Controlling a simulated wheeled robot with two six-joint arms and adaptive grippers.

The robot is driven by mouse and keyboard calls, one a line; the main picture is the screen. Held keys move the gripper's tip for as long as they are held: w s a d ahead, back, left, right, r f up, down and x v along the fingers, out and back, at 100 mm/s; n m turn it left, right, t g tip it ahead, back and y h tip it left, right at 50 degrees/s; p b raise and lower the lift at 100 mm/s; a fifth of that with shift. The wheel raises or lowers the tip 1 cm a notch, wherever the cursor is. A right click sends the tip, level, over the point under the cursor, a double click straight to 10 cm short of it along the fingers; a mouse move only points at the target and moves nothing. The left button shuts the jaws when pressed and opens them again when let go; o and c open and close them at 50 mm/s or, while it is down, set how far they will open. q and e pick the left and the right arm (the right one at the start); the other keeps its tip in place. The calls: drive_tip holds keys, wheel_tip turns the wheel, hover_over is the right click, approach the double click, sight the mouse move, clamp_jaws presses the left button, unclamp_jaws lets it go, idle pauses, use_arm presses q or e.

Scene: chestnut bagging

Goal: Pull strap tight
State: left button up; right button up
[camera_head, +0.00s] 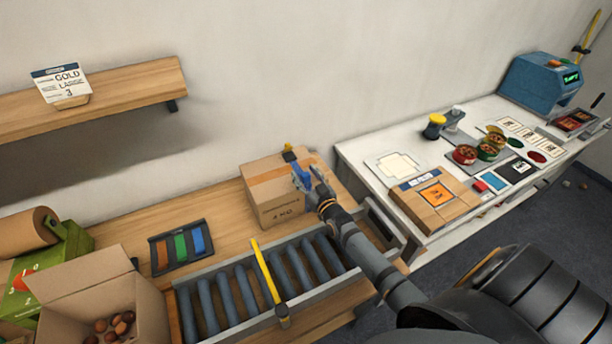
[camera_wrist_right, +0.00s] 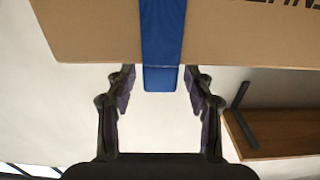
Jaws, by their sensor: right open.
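A blue strap (camera_head: 301,179) shows at the right end of a closed cardboard carton (camera_head: 272,184) in the head view. In the right wrist view the strap (camera_wrist_right: 162,35) runs across the carton face (camera_wrist_right: 90,30), and its free end juts past the carton's edge. My right gripper (camera_head: 312,176) is open at the carton's right side. In the wrist view its two fingers (camera_wrist_right: 160,85) stand apart, one on each side of the strap end, with clear gaps to it. My left gripper is not in view.
A roller conveyor (camera_head: 235,297) with a yellow bar (camera_head: 265,272) lies in front of the carton. An open box of chestnuts (camera_head: 90,293) stands at the left. A white table (camera_head: 370,150) with a labelled carton (camera_head: 434,198) is at the right. A shelf (camera_head: 120,93) hangs on the wall.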

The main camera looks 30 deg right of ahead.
drive_tip(key=s, duration=1.2)
drive_tip(key=shift+a, duration=0.35)
